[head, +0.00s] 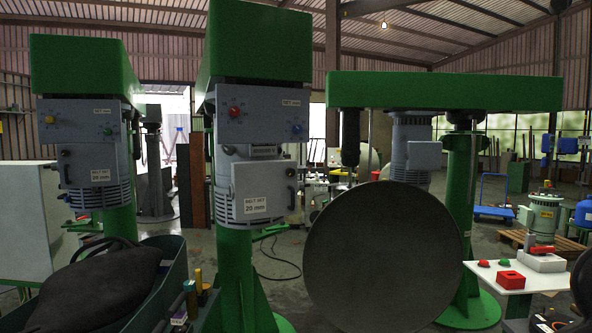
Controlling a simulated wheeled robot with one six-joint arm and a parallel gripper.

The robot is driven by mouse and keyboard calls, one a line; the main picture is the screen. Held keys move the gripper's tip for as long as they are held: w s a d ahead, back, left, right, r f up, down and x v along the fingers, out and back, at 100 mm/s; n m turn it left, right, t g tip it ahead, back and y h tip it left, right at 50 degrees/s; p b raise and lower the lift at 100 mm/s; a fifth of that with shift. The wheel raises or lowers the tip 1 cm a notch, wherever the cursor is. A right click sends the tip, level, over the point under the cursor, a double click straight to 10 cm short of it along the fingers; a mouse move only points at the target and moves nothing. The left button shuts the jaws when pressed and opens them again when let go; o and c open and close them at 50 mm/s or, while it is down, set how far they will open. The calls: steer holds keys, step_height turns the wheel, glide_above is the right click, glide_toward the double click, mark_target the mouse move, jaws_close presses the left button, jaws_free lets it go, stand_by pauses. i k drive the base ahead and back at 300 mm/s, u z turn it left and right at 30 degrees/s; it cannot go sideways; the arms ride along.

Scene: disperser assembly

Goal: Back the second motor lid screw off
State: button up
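The nearest disperser stands in the middle, with a green head and a grey motor housing. A grey lid (263,190) with a handle and a "BELT SET 20 mm" label is on the front of its motor (225,172). The lid looks closed. Its screws are too small to make out, so I cannot tell which are in place. A third disperser on the right has a grey motor (410,138), partly hidden. My gripper is not in view.
A large dark round shape (385,255) blocks the view of the right disperser's lower part. A white table (518,277) with red and green buttons is at right. Cables cross the floor.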

mark_target(290, 172)
steer(key=i, duration=1.7)
steer(key=u, duration=1.75)
